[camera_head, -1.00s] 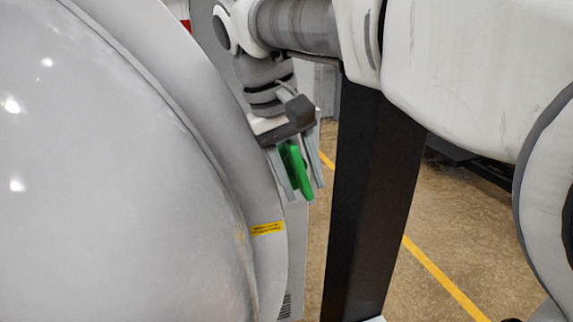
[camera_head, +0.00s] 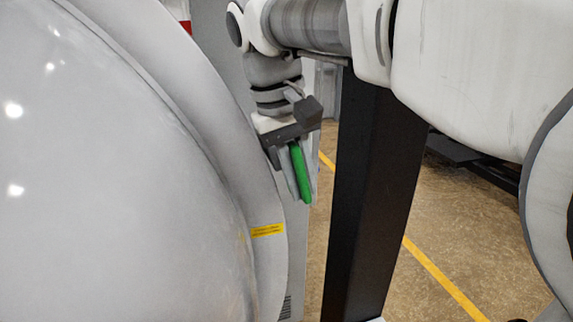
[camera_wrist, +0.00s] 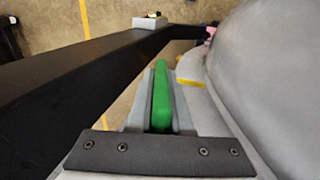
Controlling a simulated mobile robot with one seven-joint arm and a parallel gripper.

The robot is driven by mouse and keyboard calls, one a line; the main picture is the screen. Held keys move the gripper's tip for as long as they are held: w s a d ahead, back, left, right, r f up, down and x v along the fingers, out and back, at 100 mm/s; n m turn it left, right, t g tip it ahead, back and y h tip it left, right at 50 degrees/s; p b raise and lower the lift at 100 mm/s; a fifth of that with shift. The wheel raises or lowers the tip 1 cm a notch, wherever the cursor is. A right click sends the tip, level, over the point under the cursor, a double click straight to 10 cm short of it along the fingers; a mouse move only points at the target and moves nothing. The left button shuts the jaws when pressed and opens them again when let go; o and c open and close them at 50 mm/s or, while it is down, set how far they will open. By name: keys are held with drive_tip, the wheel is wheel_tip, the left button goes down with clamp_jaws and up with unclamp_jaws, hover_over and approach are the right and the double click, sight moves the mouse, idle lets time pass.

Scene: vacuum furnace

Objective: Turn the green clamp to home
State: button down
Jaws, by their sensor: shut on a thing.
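The green clamp (camera_head: 301,172) is a slim green bar at the rim of the large grey furnace door (camera_head: 130,170). In the head view it points down and slightly right. My gripper (camera_head: 300,190) is shut on the clamp, with one finger on each side of it. In the wrist view the clamp (camera_wrist: 161,97) stands upright in the picture between my two fingers (camera_wrist: 161,100). The clamp's mount is hidden behind my gripper and the door rim.
A black post (camera_head: 370,200) stands just right of my gripper and crosses the left of the wrist view (camera_wrist: 70,85). A yellow label (camera_head: 268,230) is on the door rim below. Open floor with a yellow line (camera_head: 440,275) lies beyond the post.

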drive_tip(key=g+y+p, duration=0.1)
drive_tip(key=y, duration=0.2)
drive_tip(key=shift+a, duration=0.15)
drive_tip(key=shift+s+a+g+y+p, duration=0.1)
drive_tip(key=shift+a+g+y+p, duration=0.1)
drive_tip(key=shift+y, duration=0.6)
drive_tip(key=shift+a+g+y+p, duration=0.1)
drive_tip(key=shift+g+y, duration=0.1)
drive_tip(key=shift+y, duration=0.6)
drive_tip(key=shift+r, duration=0.1)
drive_tip(key=c, duration=0.8)
unclamp_jaws()
drive_tip(key=shift+c, duration=0.2)
